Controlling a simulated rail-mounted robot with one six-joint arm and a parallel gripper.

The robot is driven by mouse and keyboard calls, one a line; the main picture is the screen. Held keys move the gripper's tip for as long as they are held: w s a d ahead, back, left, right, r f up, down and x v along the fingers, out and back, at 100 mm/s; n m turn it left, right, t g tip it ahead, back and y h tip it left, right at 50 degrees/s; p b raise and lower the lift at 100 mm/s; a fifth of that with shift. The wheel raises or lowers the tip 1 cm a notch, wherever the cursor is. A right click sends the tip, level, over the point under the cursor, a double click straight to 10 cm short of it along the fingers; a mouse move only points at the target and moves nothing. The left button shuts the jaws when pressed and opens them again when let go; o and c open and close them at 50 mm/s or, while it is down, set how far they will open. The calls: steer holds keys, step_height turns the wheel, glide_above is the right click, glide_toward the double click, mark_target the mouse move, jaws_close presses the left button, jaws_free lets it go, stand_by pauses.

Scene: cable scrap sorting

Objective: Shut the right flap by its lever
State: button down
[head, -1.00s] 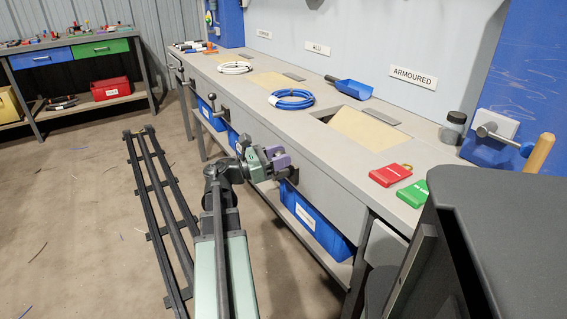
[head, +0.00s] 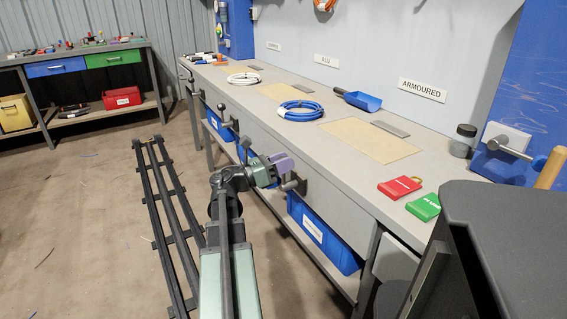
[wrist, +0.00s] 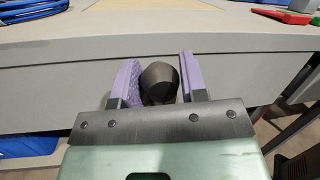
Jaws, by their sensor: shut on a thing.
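The right flap (head: 368,142) is a tan panel in the grey bench top, in front of the ARMOURED sign. It looks flush with the bench, with no dark gap around it. Its lever (head: 294,185) sticks out from the bench front below. In the wrist view the lever's dark round knob (wrist: 159,82) sits between my purple jaws. My gripper (head: 285,168) is shut on that knob, against the bench front. The lever's shaft is mostly hidden behind the knob and my gripper. The flap's near part also shows at the top of the wrist view (wrist: 192,16).
A blue cable coil (head: 302,110), a white coil (head: 245,79) and a blue scoop (head: 358,100) lie on the bench. Red (head: 399,187) and green (head: 424,207) tags lie near its front edge. Blue bins (head: 323,235) stand underneath. Another lever (head: 223,108) stands further left.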

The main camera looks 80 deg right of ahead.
steer(key=c, duration=0.7)
jaws_free()
steer(key=b+v, duration=0.2)
steer(key=v, duration=0.9)
steer(key=shift+d+r, duration=0.1)
